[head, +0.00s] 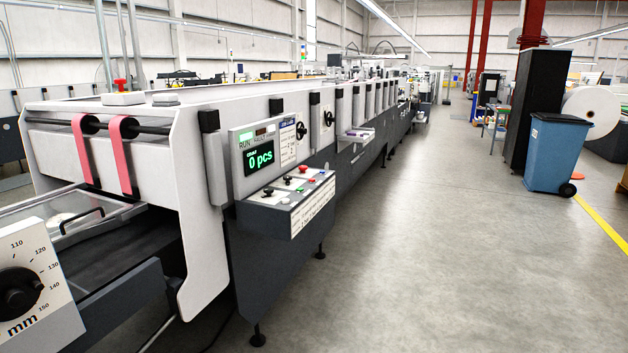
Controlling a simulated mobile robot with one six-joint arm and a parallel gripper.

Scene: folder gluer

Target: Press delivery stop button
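A control console (290,203) juts from the side of the long folder gluer (150,120). On its sloped top are black knobs, small coloured buttons and a red button (303,169). A larger red mushroom button (121,84) stands on a grey box on top of the machine's near end. I cannot read which control is labelled delivery stop. My gripper is not in view.
A dial plate (30,285) marked in mm is at the near left, with pink belts (124,155) behind it. A blue wheeled bin (555,153) and a black cabinet (533,110) stand at the right. The grey floor aisle (430,230) between is clear.

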